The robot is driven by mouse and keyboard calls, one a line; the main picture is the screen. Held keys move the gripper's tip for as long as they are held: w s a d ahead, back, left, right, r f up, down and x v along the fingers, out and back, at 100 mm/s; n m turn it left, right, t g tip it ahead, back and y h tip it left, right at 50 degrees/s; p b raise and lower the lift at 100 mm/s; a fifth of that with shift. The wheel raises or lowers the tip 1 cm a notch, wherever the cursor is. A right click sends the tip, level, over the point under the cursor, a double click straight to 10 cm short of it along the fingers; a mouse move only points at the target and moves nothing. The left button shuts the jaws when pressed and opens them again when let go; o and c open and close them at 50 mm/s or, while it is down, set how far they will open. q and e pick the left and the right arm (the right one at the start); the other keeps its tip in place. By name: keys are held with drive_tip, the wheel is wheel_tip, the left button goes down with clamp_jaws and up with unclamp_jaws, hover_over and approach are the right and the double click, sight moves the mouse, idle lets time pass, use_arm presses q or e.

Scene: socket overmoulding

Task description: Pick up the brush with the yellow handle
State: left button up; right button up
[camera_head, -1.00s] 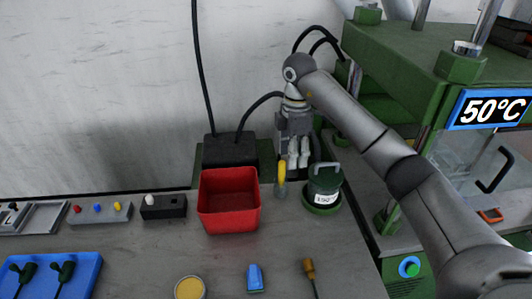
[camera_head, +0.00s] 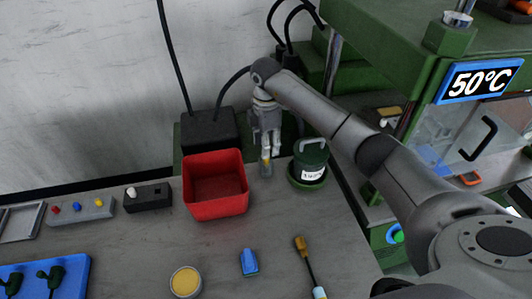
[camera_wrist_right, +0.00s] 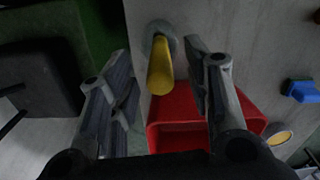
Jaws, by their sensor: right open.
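The brush with the yellow handle stands upright in a small grey cup (camera_head: 266,169), just right of the red bin. Its yellow handle (camera_wrist_right: 160,70) shows between my right gripper's fingers in the right wrist view. In the head view the handle is mostly hidden by the fingers. My right gripper (camera_head: 266,150) points down over the cup with its fingers open on either side of the handle; it also shows in the wrist view (camera_wrist_right: 154,62). I see a gap between the handle and each finger. The brush head is hidden. My left gripper is not in view.
The red bin (camera_head: 216,205) is close left of the cup, and a green lidded pot (camera_head: 310,158) close right. A black box (camera_head: 209,130) stands behind.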

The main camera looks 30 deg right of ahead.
drive_tip(key=shift+f, duration=1)
clamp_jaws()
wheel_tip(320, 180, up, 10)
drive_tip(key=shift+r+b, duration=0.1)
drive_tip(key=shift+b, duration=0.85)
